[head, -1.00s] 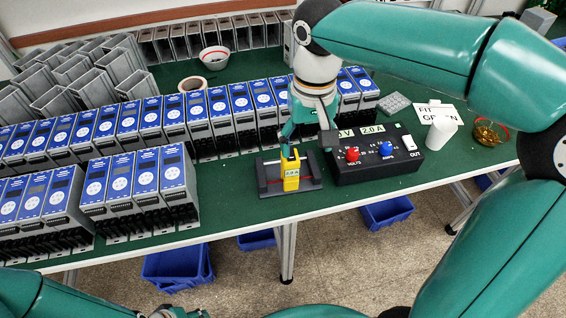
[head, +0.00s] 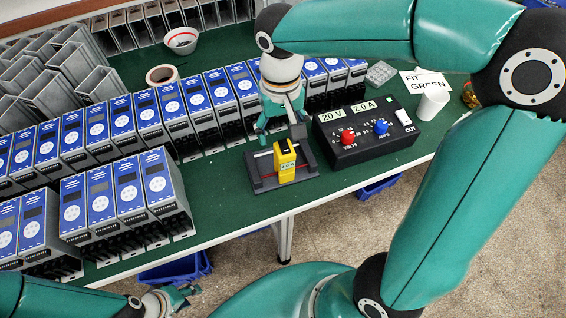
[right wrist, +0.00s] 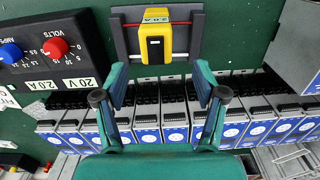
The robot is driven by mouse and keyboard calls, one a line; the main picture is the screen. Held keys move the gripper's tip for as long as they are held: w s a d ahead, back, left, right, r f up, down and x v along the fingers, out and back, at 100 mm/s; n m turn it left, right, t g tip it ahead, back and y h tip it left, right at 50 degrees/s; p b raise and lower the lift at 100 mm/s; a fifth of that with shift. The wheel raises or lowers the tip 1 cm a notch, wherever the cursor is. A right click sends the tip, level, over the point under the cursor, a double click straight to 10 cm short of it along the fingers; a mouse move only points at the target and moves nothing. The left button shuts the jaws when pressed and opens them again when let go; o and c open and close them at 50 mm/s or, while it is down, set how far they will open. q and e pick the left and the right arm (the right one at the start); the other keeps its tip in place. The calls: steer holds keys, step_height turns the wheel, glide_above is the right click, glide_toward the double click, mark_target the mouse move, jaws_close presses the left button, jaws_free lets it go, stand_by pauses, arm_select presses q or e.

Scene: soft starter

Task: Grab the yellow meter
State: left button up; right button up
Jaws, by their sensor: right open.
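The yellow meter (head: 285,164) stands upright on a dark grey stand (head: 262,184) on the green bench, in front of the row of blue-faced units. It also shows in the right wrist view (right wrist: 155,38), at top centre, with its black top facing the camera. My right gripper (head: 281,130) is just behind the meter in the head view. In the right wrist view its open fingers (right wrist: 161,78) point toward the meter, with nothing between them; the meter lies beyond the tips. My left gripper (head: 178,296) is low at the front edge of the head view, away from the bench; its jaw opening is unclear.
A black power supply (head: 365,135) with red and blue knobs stands close right of the stand. Rows of blue-faced units (head: 150,115) fill the left and back. A white cup (head: 432,104), a tape roll (head: 162,75) and a bowl (head: 181,41) stand farther off.

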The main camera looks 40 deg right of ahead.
mark_target(284, 147)
steer(key=f, duration=0.5)
steer(key=f+p, duration=0.1)
steer(key=f, duration=0.2)
steer(key=shift+s+d, duration=0.1)
steer(key=shift+s, duration=0.3)
steer(key=shift+c, duration=0.4)
jaws_close()
